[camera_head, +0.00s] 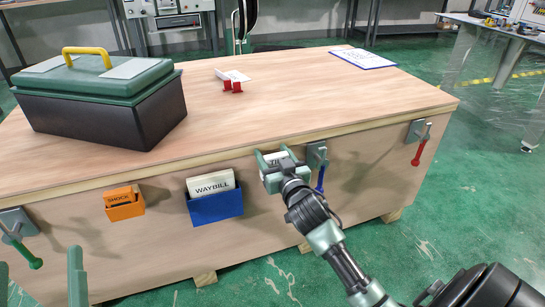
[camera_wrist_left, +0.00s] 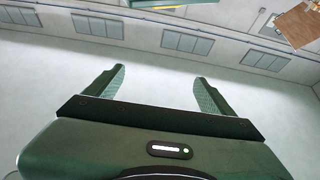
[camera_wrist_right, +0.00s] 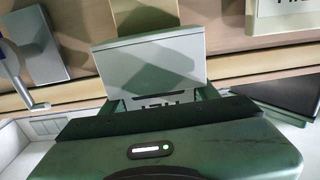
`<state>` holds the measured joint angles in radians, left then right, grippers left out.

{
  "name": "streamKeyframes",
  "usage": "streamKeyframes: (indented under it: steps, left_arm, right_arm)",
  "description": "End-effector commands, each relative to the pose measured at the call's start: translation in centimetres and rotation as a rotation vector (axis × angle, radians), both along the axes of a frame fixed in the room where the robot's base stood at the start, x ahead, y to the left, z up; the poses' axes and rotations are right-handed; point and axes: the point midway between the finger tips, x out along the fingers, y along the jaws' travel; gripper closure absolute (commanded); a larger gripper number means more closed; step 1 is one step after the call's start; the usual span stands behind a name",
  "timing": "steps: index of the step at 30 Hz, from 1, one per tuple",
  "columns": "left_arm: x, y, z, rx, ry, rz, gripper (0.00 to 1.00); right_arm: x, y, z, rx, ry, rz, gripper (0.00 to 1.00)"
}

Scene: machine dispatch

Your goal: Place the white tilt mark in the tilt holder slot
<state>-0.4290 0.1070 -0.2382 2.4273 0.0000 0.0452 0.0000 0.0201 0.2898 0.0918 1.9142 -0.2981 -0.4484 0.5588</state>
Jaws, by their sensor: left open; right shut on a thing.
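My right gripper (camera_head: 274,163) is shut on the white tilt mark (camera_head: 276,156) in front of the crate's front face, near its top edge. In the right wrist view the mark (camera_wrist_right: 160,62) is a pale plate between the fingers, its dark lettering upside down and partly covered. A tan block (camera_wrist_right: 145,14) shows just beyond it; I cannot tell whether it is the tilt holder. No slot is clearly visible, and contact cannot be judged. My left gripper (camera_head: 40,280) is open and empty at the lower left; it also shows in the left wrist view (camera_wrist_left: 158,80).
The wooden crate (camera_head: 300,100) carries a green-lidded toolbox (camera_head: 110,105), a small red-footed item (camera_head: 232,84) and a clipboard (camera_head: 364,58). Its front bears an orange shock holder (camera_head: 125,208), a blue waybill holder (camera_head: 215,207) and clamps with blue (camera_head: 320,178), red (camera_head: 418,152) and green (camera_head: 25,253) handles.

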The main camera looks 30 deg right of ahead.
Motion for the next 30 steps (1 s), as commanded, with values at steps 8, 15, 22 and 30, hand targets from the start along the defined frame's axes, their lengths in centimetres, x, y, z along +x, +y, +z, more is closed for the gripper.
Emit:
streamKeyframes:
  steps: [8, 15, 22, 30]
  left_arm:
    - [-0.1, 0.0, 0.2, -0.002, -0.007, 0.000, 0.15]
    - [-0.2, 0.0, 0.5, -0.008, -0.027, -0.001, 0.15]
    - [-0.2, 0.0, 0.5, -0.007, -0.026, -0.001, 0.15]
    - [0.6, 0.1, -1.1, 0.020, 0.073, 0.006, 0.15]
  right_arm:
    - [0.0, 0.0, 0.0, 0.000, -0.001, 0.000, 0.80]
    - [0.0, 0.0, -0.2, 0.000, -0.001, 0.000, 0.19]
    - [0.0, 0.0, -0.2, 0.000, -0.001, 0.000, 0.19]
    - [-1.5, 0.4, 0.0, 0.002, 0.001, 0.001, 0.19]
